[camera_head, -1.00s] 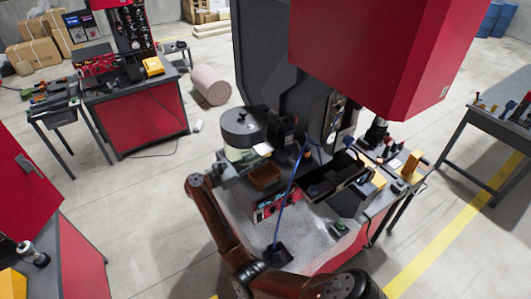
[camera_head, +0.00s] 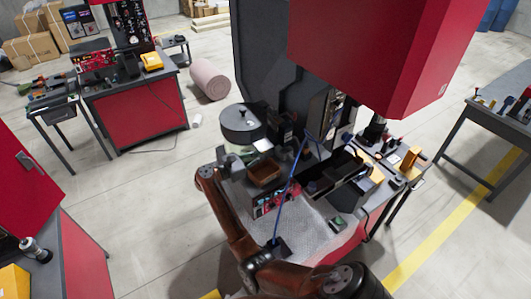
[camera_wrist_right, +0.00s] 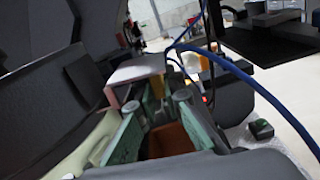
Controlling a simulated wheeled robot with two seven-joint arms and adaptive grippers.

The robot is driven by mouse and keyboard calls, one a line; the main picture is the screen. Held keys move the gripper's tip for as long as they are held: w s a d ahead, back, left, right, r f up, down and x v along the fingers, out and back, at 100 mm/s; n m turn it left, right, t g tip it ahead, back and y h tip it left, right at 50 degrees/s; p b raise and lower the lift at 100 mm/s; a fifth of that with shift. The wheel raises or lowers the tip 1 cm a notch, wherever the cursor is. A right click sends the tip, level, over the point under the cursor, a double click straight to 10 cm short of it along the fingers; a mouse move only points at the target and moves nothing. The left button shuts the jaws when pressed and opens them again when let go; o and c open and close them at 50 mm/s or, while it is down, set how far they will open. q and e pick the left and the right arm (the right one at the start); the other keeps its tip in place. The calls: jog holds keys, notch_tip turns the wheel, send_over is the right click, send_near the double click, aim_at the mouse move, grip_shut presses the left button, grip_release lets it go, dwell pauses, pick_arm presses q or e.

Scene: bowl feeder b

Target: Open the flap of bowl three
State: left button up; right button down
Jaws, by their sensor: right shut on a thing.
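The bowl feeder, with a round dark lid (camera_head: 241,121), stands at the back left of the red machine's bench in the head view. A small pale flap (camera_head: 263,145) shows at its right side. In the wrist view a pale plate that looks like this flap (camera_wrist_right: 138,69) lies just beyond the fingers. My right gripper (camera_head: 245,157) is close in front of the bowl, partly hidden. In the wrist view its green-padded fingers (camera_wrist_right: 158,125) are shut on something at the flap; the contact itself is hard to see.
An open brown bin (camera_head: 265,173) sits just in front of the bowl; it also shows orange between the fingers in the wrist view (camera_wrist_right: 170,139). A blue cable (camera_head: 289,192) crosses over the bench. The large red machine head (camera_head: 375,55) overhangs it.

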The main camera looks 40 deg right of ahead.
jog(key=shift+r+n+b, duration=0.2)
jog(key=shift+n+b, duration=0.35)
jog(key=shift+n, duration=0.05)
jog(key=r+n, duration=0.1)
jog(key=n, duration=0.1)
jog(key=shift+r+n+b, duration=0.1)
jog(key=shift+n+b, duration=0.2)
jog(key=shift+b, duration=0.1)
jog(key=c, duration=2.3)
grip_release()
jog(key=shift+a, duration=0.15)
jog(key=a, duration=0.4)
jog(key=w+a, duration=0.1)
jog(key=a, duration=0.6)
jog(key=shift+w+a, duration=0.15)
jog(key=shift+a, duration=0.25)
